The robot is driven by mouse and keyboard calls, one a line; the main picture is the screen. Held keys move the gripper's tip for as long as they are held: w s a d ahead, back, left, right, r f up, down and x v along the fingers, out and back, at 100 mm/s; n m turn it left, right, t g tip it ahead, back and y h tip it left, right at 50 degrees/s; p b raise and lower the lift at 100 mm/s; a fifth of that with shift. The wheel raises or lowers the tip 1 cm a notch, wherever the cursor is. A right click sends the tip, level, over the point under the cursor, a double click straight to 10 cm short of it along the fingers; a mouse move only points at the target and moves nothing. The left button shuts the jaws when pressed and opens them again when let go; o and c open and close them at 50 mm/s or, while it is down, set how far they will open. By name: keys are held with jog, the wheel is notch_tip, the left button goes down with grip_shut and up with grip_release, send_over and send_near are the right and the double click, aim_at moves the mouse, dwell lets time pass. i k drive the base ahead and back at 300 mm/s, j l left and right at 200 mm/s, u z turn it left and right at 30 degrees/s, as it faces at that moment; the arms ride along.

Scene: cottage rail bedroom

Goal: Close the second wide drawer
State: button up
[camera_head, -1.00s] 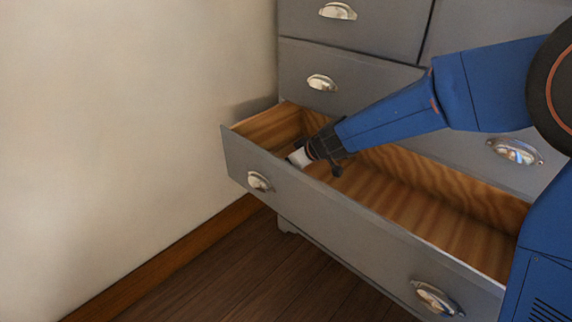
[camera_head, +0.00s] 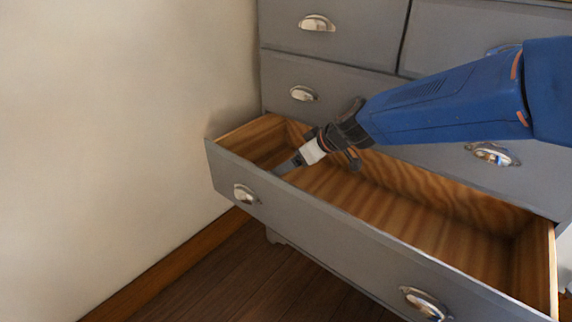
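The second wide drawer, the lowest one in view, is pulled well out of the grey dresser. Its grey front panel (camera_head: 320,225) carries two silver cup handles, a left one (camera_head: 246,194) and a right one (camera_head: 426,303). Its wooden inside looks empty. My gripper (camera_head: 281,169) reaches down over the left part of the drawer, its tip close to the top edge of the front panel on the inner side. I cannot tell whether it touches the panel, or whether its fingers are apart. My blue arm hides part of the dresser face.
The wide drawer above (camera_head: 290,78) is shut, with silver handles. Smaller drawers (camera_head: 345,35) above it are shut too. A beige wall (camera_head: 110,120) with a wooden baseboard stands close on the left. Bare dark wood floor (camera_head: 240,275) lies in front.

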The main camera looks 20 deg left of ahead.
aim_at(388, 224)
jog(key=k+l, duration=0.1)
jog(key=l, duration=0.25)
jog(key=k+l, duration=0.1)
jog(key=l, duration=0.25)
jog(key=k+l, duration=0.1)
jog(key=l, duration=0.25)
jog(key=k+l, duration=0.1)
jog(key=l, duration=0.2)
